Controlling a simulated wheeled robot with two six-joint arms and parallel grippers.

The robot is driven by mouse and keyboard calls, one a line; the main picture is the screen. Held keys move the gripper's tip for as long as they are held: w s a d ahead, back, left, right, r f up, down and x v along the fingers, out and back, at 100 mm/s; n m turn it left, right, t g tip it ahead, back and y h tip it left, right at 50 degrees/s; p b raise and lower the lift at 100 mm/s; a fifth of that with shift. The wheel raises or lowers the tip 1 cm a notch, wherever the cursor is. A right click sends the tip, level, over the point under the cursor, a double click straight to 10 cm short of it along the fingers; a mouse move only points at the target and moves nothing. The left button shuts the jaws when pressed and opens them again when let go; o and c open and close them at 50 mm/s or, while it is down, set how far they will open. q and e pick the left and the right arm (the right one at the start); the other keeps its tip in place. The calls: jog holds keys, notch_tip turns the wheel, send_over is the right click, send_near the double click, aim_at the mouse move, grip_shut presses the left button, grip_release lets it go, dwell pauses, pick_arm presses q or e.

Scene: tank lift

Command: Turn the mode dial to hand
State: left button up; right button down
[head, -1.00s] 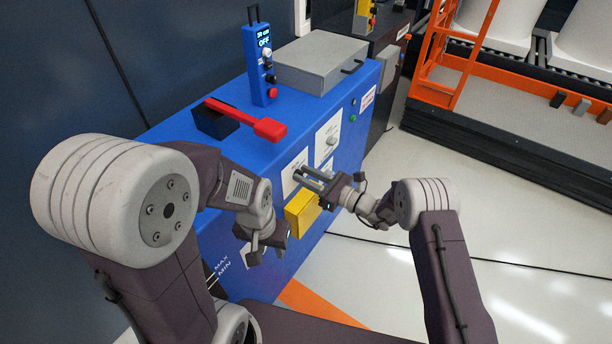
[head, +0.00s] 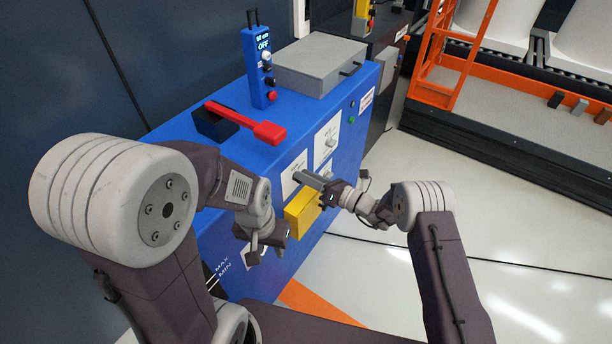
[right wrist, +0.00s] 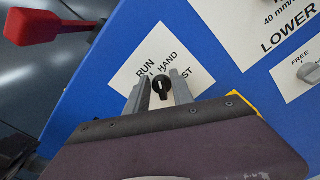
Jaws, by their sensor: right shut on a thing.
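The mode dial (right wrist: 162,88) is a small black knob with a white mark on a white plate (right wrist: 140,72) lettered RUN, HAND and a partly hidden word ending in ST. Its white mark is on the upper side of the knob in the right wrist view; I cannot tell exactly which word it points to. My right gripper (right wrist: 161,90) is shut on the dial, one finger on each side. In the head view the right gripper (head: 308,179) covers the dial at the cabinet front. My left gripper (head: 268,246) hangs low before the cabinet, its jaws unclear.
The blue cabinet (head: 220,165) carries a red lever (head: 262,130), a blue pendant reading OFF (head: 258,70) and a grey box (head: 320,62). A yellow box (head: 303,212) sticks out just below the right gripper. A LOWER plate (right wrist: 255,28) is nearby.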

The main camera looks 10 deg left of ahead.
jog(key=m, duration=0.5)
jog(key=shift+w+d+f+p, duration=0.1)
jog(key=shift+w+f+p, duration=0.05)
jog(key=shift+w+p, duration=0.15)
dwell(0.4)
jog(key=c, duration=1.5)
grip_release()
jog(key=p+v, duration=0.1)
jog(key=v, duration=0.8)
jog(key=shift+p, duration=0.4)
